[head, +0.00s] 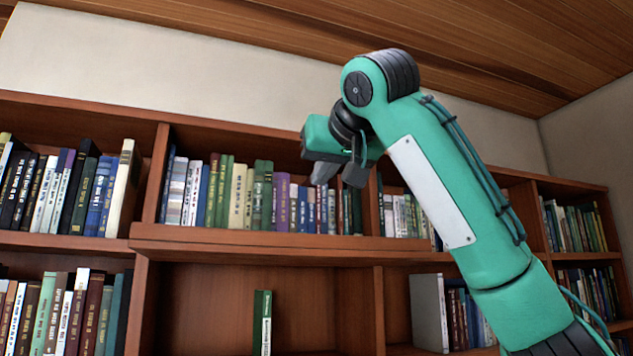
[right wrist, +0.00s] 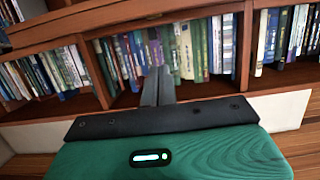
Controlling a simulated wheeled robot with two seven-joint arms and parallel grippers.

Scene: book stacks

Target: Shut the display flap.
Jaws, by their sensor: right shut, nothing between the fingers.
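A long reddish-brown board (head: 270,241), which looks like the display flap, juts out level above an open compartment (head: 205,310) in the middle of the bookcase. Its hinge is not visible. A green book (head: 262,322) stands upright inside that compartment. My right gripper (head: 338,174) is raised in front of the upper book row, above the board and apart from it. In the right wrist view its fingers (right wrist: 158,84) are together and empty, with the shelves appearing upside down behind them. My left gripper is not in view.
Upper shelves hold rows of upright books (head: 240,195), and more books (head: 65,310) fill the lower left. A grey-white panel or large book (head: 428,312) stands at the lower right. A wooden ceiling (head: 480,40) slopes overhead. The space before the middle compartment looks clear.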

